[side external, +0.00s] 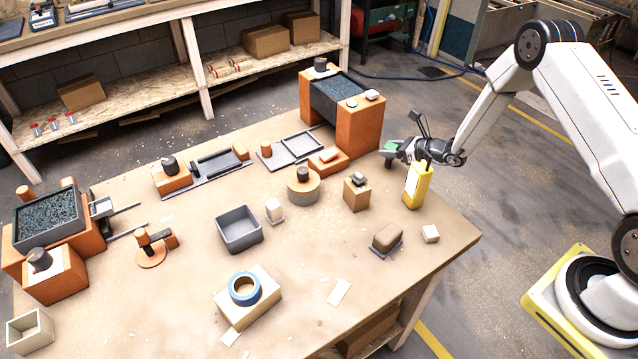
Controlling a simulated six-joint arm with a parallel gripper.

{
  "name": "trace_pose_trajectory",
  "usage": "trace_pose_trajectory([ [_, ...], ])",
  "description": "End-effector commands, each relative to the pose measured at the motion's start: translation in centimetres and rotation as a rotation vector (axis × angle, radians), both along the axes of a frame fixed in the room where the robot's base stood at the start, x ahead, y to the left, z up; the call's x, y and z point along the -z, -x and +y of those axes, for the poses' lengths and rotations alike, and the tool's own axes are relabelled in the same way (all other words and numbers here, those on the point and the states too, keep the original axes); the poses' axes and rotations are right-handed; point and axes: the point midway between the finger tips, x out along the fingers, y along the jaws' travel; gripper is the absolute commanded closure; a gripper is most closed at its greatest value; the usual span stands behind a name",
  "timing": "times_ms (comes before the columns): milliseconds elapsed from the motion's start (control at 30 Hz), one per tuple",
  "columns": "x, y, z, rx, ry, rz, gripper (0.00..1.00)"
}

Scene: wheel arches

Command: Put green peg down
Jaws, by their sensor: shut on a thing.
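My gripper (392,155) is at the right end of the table, in front of the right orange block of the large arch. It is shut on a small green piece, the green peg (390,146), which shows at the fingertips. Most of the peg is hidden by the fingers and its small size. The gripper looks raised above the table edge, just behind and left of a yellow bottle (416,190). I cannot tell whether the peg touches anything.
The wooden table (330,245) holds an orange arch (358,128), a grey bin (239,230), a blue tape roll (245,289) on a block, a wooden block (356,194) and a tan piece (387,236). Another orange assembly (50,275) stands far left.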

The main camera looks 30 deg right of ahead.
Motion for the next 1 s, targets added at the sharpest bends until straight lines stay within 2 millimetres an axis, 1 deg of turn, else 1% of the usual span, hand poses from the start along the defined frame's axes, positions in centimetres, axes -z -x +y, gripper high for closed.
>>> trace_pose_trajectory([
  [233, 0.26, -0.03, -0.01, 0.0, 0.0, -0.001, 1.0],
  [267, 0.29, -0.03, -0.01, 0.0, 0.0, 0.0, 0.44],
  [300, 0.26, -0.03, -0.01, 0.0, 0.0, 0.0, 0.32],
  [367, 0.26, -0.03, -0.01, 0.0, 0.0, 0.0, 0.13],
  [700, 0.23, -0.01, -0.01, 0.0, 0.0, 0.0, 0.12],
  [867, -0.1, 0.03, -0.02, 0.0, -0.001, 0.0, 0.12],
  [1000, -0.45, 0.84, -0.48, 0.003, 0.001, 0.001, 0.12],
])
